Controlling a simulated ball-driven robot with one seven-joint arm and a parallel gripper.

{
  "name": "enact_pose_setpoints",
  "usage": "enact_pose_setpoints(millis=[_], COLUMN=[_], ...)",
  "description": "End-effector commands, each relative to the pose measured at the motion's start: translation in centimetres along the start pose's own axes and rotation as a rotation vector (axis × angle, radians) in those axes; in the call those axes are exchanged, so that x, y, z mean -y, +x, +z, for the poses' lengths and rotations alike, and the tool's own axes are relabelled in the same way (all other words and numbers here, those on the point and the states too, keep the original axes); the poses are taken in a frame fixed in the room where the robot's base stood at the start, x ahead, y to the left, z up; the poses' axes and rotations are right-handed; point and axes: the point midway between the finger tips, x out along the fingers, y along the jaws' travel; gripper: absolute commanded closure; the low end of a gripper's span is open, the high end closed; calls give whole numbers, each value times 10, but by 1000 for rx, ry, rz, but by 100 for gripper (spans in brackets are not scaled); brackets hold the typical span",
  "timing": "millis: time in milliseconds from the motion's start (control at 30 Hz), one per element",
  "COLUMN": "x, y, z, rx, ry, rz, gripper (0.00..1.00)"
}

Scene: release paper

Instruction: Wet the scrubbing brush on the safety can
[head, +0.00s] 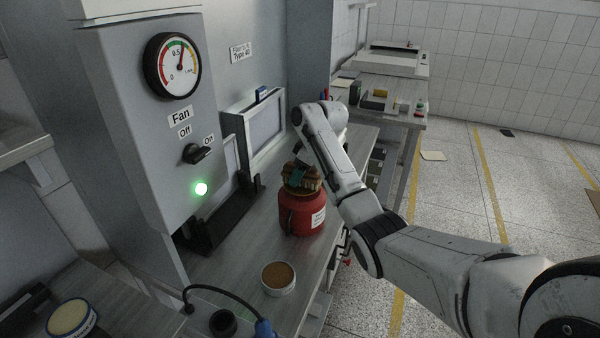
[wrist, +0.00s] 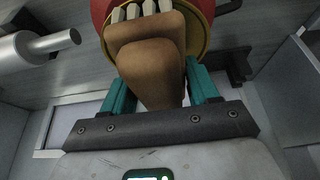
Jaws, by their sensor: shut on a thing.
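The safety can (head: 302,222) is red with a white label and stands upright on the grey bench. In the wrist view its red body and yellow top dish (wrist: 207,38) show behind the brush. The scrubbing brush (wrist: 148,62) has a brown wooden body and pale bristles. My gripper (head: 297,172) is shut on it, with a teal finger on either side of the wood. The brush (head: 309,182) is right over the can's top, bristles toward the dish. I cannot tell whether the bristles touch or press the dish.
A round container with brown contents (head: 278,279) stands in front of the can. A black holder (head: 223,323) and a blue-ended cable (head: 265,328) lie nearer. The fan panel (head: 180,120) rises at left. Screens (head: 262,130) stand behind. The bench edge is close on the can's right.

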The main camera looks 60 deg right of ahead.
Motion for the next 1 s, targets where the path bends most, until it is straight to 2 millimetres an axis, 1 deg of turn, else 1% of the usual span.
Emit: enact_pose_setpoints(millis=[1000], x=[0], y=[11], z=[4], rx=[0], ry=[0], rz=[0], gripper=[65])
